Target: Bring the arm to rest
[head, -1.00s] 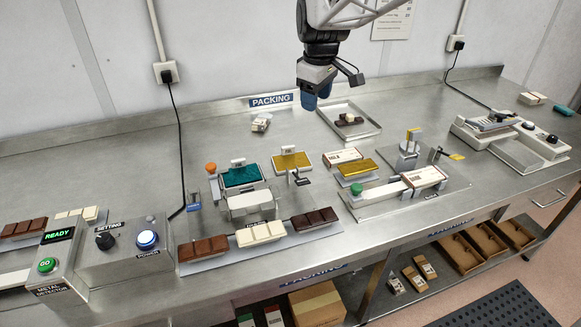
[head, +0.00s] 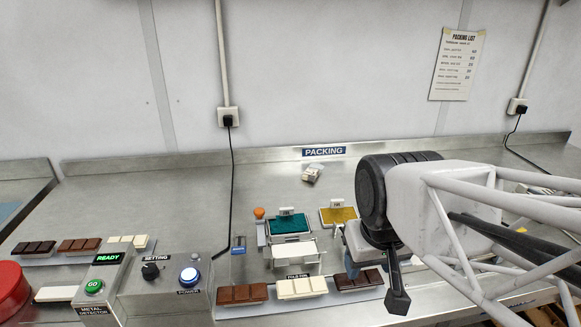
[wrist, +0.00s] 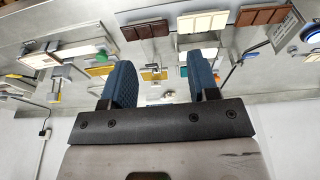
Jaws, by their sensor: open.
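My gripper shows in the wrist view (wrist: 163,85), with its two blue ribbed fingers well apart and nothing between them. The bench shows beyond the fingers, upside down in that view. In the head view my arm reaches in from the right, over the bench's right half.
Chocolate bars (head: 302,287) lie along the front of the bench. The metal detector (head: 100,285) stands front left, beside a control box with a lit blue button (head: 189,275). Teal (head: 287,224) and gold (head: 342,215) stacks sit mid-bench. The back left of the bench is clear.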

